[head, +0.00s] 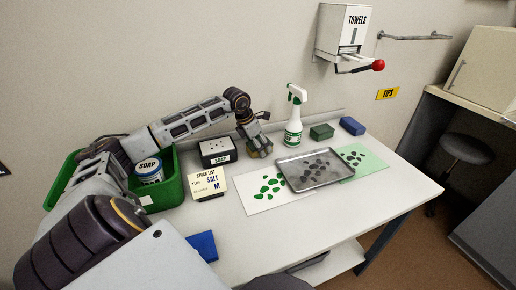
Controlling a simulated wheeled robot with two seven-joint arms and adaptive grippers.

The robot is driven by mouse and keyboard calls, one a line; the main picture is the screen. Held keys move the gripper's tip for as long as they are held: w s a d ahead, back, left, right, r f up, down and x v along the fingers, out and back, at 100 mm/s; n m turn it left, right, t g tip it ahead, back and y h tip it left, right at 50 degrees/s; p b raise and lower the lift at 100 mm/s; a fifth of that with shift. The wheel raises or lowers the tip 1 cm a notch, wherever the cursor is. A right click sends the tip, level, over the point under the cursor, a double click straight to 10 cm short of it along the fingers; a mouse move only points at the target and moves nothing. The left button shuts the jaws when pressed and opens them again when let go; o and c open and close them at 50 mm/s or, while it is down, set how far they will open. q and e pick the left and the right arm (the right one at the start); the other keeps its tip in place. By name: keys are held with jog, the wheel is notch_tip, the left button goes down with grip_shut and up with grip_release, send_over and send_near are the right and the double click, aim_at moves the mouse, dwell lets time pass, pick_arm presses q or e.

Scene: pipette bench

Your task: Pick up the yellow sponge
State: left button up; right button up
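The yellow sponge (264,153) lies on the white table near the back wall, between the black-and-white soap box and the spray bottle. Only a small yellowish part of it shows. My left gripper (258,145) reaches in from the left and points down right at the sponge, covering most of it. The fingers are small and dark here, and I cannot tell whether they are open around it or shut on it. My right gripper is not in view.
A metal tray (315,172) lies in front. Green (321,132) and blue (352,126) blocks sit further right. A green bin (174,192) is at the left.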

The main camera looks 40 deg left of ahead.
pick_arm(q)
jog(key=shift+f, duration=0.2)
dwell(1.0)
jog(key=shift+c, duration=0.3)
jog(key=c, duration=1)
